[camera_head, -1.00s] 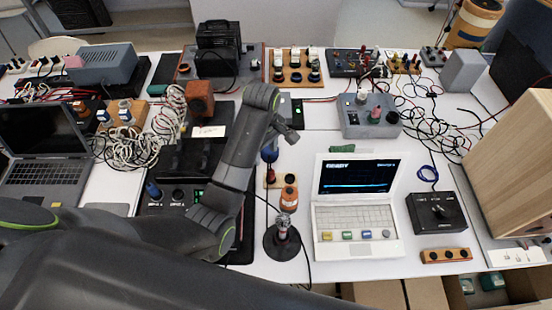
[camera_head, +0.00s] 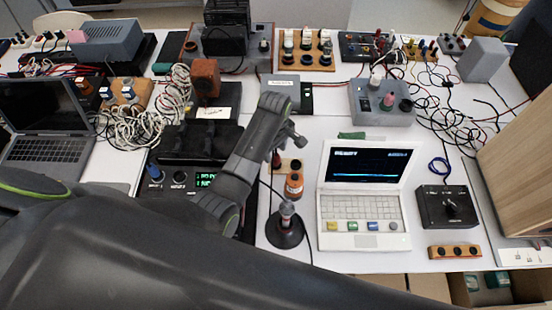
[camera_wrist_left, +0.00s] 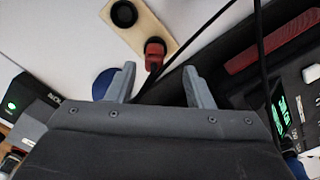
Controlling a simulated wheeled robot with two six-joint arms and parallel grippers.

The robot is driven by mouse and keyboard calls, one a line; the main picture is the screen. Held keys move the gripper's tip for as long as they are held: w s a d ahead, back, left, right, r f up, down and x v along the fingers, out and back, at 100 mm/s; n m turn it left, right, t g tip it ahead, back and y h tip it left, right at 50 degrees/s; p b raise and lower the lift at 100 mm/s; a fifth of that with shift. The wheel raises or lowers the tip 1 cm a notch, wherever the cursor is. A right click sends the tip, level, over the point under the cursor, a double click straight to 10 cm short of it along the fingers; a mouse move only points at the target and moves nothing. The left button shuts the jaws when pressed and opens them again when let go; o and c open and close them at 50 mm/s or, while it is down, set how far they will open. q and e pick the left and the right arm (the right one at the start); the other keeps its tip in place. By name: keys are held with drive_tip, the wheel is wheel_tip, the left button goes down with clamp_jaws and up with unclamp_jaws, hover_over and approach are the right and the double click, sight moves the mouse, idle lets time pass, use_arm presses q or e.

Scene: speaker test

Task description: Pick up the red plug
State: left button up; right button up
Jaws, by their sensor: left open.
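The red plug (camera_wrist_left: 154,50) stands in a dark socket on a pale wooden strip (camera_wrist_left: 165,20) in the left wrist view. My left gripper (camera_wrist_left: 159,68) is open, its two grey fingers apart and empty. In that picture the plug shows just beyond the fingertips, between their lines; I cannot tell the exact distance. A dark cable runs by the right finger. The wooden strip is partly hidden there behind the arm and an orange bottle (camera_head: 294,182).
A black round stand (camera_head: 285,228) with an upright tool is close in front. A white laptop (camera_head: 362,208) stands to the right, a black box with green digits (camera_head: 208,180) to the left. A grey box (camera_head: 380,104) and tangled wires lie behind. White table shows between them.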

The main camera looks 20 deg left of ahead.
sight(276, 155)
use_arm(q)
drive_tip(key=shift+w+f, duration=0.2)
drive_tip(key=shift+f, duration=0.95)
drive_tip(key=shift+w+f, duration=0.15)
drive_tip(key=shift+f, duration=0.95)
drive_tip(key=shift+d+f+p, duration=0.1)
drive_tip(key=shift+f+p, duration=0.2)
drive_tip(key=shift+f, duration=0.25)
use_arm(e)
drive_tip(key=shift+s+r, duration=0.25)
drive_tip(key=shift+s, duration=0.25)
use_arm(q)
clamp_jaws()
use_arm(e)
drive_tip(key=shift+a, duration=0.15)
drive_tip(key=shift+w, duration=0.1)
